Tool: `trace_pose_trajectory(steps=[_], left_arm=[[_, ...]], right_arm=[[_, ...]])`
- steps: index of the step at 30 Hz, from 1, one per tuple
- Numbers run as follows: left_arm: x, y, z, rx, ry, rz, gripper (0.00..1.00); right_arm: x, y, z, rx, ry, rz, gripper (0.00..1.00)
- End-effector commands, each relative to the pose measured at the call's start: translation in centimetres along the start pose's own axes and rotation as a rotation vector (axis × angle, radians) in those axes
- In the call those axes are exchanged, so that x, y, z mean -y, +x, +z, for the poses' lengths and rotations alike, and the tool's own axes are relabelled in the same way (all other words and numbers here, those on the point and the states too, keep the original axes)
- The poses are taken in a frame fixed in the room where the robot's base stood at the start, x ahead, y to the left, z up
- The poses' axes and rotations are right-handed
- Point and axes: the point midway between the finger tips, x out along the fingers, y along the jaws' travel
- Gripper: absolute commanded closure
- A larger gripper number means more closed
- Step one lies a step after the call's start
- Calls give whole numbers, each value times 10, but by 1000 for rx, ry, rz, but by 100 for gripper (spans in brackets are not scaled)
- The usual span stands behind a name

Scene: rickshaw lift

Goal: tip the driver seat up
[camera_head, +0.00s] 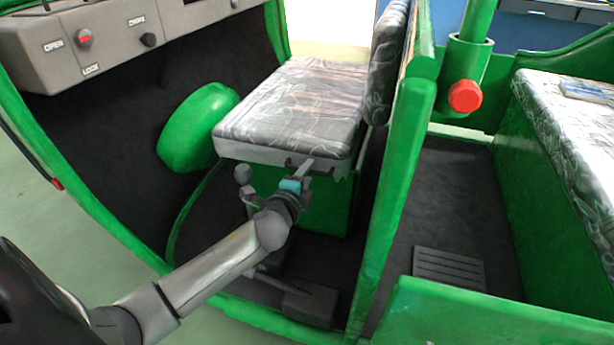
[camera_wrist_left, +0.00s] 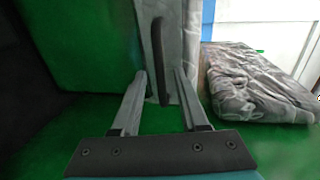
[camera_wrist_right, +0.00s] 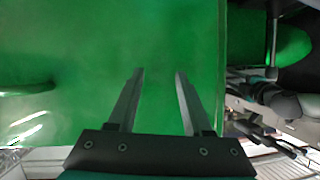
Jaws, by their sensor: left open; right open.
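The driver seat (camera_head: 292,105) has a grey patterned cushion on a light grey base and lies flat on a green box. A black bar handle (camera_wrist_left: 159,60) is on the base's side face. My left gripper (camera_head: 306,172) is at this edge of the seat, just below the cushion. Its open fingers (camera_wrist_left: 160,98) are on either side of the handle, not closed on it. My right gripper (camera_wrist_right: 159,98) is open and empty in front of a green panel; it is out of the head view.
A green post (camera_head: 400,190) stands right of the seat, with the backrest (camera_head: 387,60) beside it. A rear patterned bench (camera_head: 570,130) is at the right. The dashboard (camera_head: 110,40) is at the upper left, and a green wheel arch (camera_head: 195,128) is left of the seat.

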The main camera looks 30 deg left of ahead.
Motion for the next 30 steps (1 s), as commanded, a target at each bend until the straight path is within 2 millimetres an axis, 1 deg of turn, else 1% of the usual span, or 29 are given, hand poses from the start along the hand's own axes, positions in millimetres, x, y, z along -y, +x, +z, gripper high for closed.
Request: trace_pose_trajectory(steps=[5, 14, 26, 30], left_arm=[[0, 5, 0, 0, 1, -1, 56], [1, 5, 0, 1, 1, 0, 56], [1, 5, 0, 1, 0, -1, 100], [0, 5, 0, 1, 0, -1, 100]], right_arm=[[3, 0, -1, -32, 6, -8, 50], [4, 0, -2, -40, 7, -9, 50], [3, 0, -2, -39, 7, -9, 50], [3, 0, -2, -38, 6, -9, 50]])
